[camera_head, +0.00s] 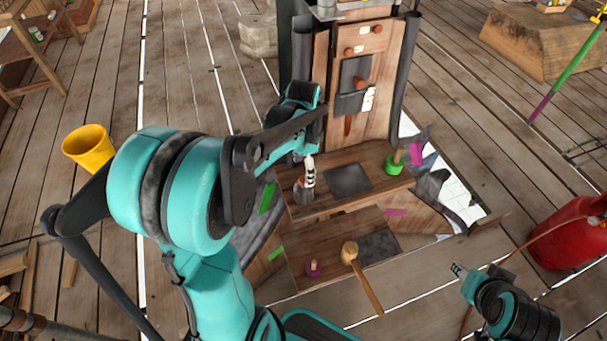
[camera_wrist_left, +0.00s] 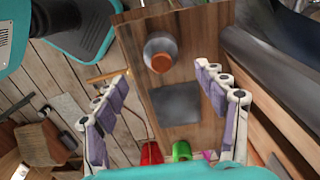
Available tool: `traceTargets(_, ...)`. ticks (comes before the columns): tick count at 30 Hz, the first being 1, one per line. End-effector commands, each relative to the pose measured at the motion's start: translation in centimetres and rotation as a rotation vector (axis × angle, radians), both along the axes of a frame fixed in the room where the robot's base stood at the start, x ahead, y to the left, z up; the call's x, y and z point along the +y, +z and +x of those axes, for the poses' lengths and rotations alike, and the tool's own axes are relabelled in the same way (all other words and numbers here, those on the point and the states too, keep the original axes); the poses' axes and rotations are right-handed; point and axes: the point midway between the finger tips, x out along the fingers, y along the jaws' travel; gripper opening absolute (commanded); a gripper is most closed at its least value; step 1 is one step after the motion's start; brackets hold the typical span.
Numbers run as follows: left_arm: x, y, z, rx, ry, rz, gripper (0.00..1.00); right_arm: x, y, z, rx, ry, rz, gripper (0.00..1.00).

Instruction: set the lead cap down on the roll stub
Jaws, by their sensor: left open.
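A dark grey rounded piece with an orange-brown round top, which looks like the lead cap (camera_head: 303,190), stands upright on the upper wooden shelf, near its left end. In the left wrist view the lead cap (camera_wrist_left: 158,50) lies beyond the fingertips, between their lines. My left gripper (camera_head: 309,170) is just above it in the head view. Its fingers (camera_wrist_left: 160,95) are wide apart, with nothing between them. I cannot make out a separate roll stub, or whether one is under the cap. My right gripper (camera_head: 458,269) is at the lower right, away from the shelves; its jaw opening is unclear.
A panel (camera_head: 371,60) rises behind.

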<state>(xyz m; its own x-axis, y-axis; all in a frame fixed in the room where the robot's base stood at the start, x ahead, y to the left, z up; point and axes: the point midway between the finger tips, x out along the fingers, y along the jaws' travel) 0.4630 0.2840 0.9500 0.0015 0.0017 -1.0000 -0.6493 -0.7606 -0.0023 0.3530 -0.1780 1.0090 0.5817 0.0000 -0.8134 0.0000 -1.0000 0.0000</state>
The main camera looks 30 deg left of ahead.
Motion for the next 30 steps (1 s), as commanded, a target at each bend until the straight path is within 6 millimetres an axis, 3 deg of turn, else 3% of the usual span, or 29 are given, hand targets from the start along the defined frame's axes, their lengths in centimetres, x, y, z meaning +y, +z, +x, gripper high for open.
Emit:
traceTargets(3, 0.0, 1.9, 0.0, 0.000, 0.000, 0.000, 0.72, 0.0, 0.8, 0.0, 0.000, 0.000, 0.000, 0.40)
traceTargets(9, -0.7, 3.4, -0.6, -0.026, 0.029, 0.006, 0.72, 0.0, 1.0, 0.0, 0.000, 0.000, 0.000, 0.40)
traceTargets(18, -6.1, 6.9, -5.8, -0.304, 0.332, -0.016, 0.72, 0.0, 0.9, 0.0, 0.000, 0.000, 0.000, 0.40)
traceTargets(24, -9.1, 7.3, -9.3, -0.491, 0.547, -0.120, 0.72, 0.0, 0.9, 0.0, 0.000, 0.000, 0.000, 0.40)
traceTargets(30, -10.5, 7.0, -10.8, -0.581, 0.662, -0.206, 0.72, 0.0, 1.0, 0.0, 0.000, 0.000, 0.000, 0.40)
